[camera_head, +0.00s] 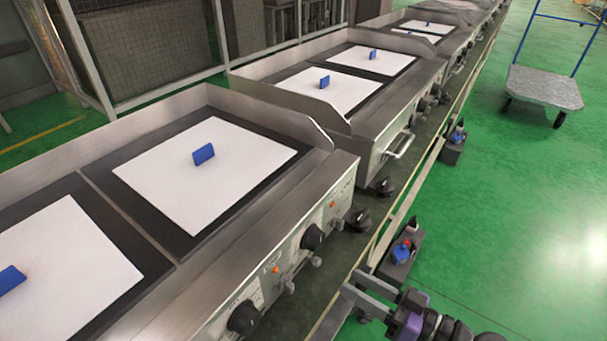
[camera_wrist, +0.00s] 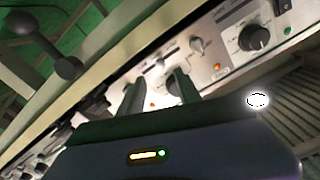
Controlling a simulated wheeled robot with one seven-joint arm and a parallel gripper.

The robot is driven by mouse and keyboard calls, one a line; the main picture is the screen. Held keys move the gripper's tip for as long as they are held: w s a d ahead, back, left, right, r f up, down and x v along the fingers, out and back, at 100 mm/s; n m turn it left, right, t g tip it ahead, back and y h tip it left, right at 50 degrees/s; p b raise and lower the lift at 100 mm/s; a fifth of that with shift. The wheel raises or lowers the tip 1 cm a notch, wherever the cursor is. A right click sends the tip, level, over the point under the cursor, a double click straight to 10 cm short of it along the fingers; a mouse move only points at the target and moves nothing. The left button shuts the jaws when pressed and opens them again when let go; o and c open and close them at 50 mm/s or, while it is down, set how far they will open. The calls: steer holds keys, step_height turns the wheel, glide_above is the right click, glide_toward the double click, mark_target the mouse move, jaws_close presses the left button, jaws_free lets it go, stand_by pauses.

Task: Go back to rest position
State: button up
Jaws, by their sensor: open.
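My gripper (camera_head: 350,282) shows at the bottom right of the head view, beside the front of the nearest griddle. Its two grey fingers are apart and empty, pointing left toward the griddle front. In the wrist view the fingers (camera_wrist: 156,82) stand apart in front of the control panel (camera_wrist: 215,62) with its knobs and orange lights. No object is between them. A large black knob (camera_wrist: 254,37) is right of the fingers. I cannot tell whether a finger touches the panel. My arm is cut off by the bottom edge of the head view.
The nearest griddle (camera_head: 165,262) has white plates (camera_head: 208,182) bearing blue blocks (camera_head: 204,154). More griddles (camera_head: 385,95) continue behind it. A small dark box with a blue and red button (camera_head: 402,251) stands near my gripper. A cart (camera_head: 543,88) stands on the open green floor (camera_head: 510,200).

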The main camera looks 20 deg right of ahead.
steer(key=w+d+f+m+h, duration=0.2)
steer(key=d+f+m+h, duration=0.1)
steer(key=d+m+h, duration=0.35)
steer(key=s+d+f+m+h, duration=0.2)
steer(key=s+h, duration=0.4)
steer(key=s+a+r+n+y, duration=0.1)
steer(key=s+a+r+n, duration=0.3)
steer(key=s, duration=0.7)
steer(key=s+a+r+n+y, duration=0.1)
steer(key=s+a+r+n, duration=0.1)
steer(key=s+a+r, duration=0.65)
step_height(320, 180, up, 16)
steer(key=s+d+p, duration=0.2)
steer(key=p, duration=1.7)
steer(key=shift+d+f, duration=0.15)
